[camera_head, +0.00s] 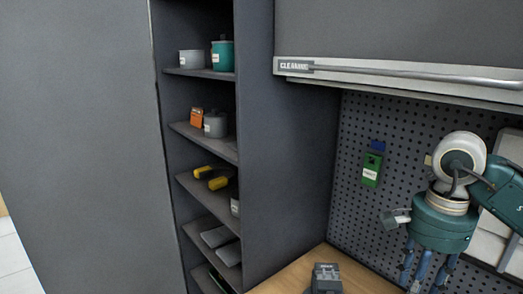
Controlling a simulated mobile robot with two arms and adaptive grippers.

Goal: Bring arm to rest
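My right arm comes in from the right edge, teal with a white round joint. My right gripper (426,277) hangs from a teal wrist and points down in front of the pegboard. Its blue-grey fingers are spread apart as far as they show; their tips are at or below the bottom edge. Nothing is visible between them. My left arm and gripper are not in view.
A tall grey shelf unit (285,150) holds pots, an orange box and yellow-handled items. A raised gate with a rail (400,76) is marked CLEANING. Below are a pegboard (350,190), a green item (371,170), a wooden worktop (290,278) and a dark grey object (325,278).

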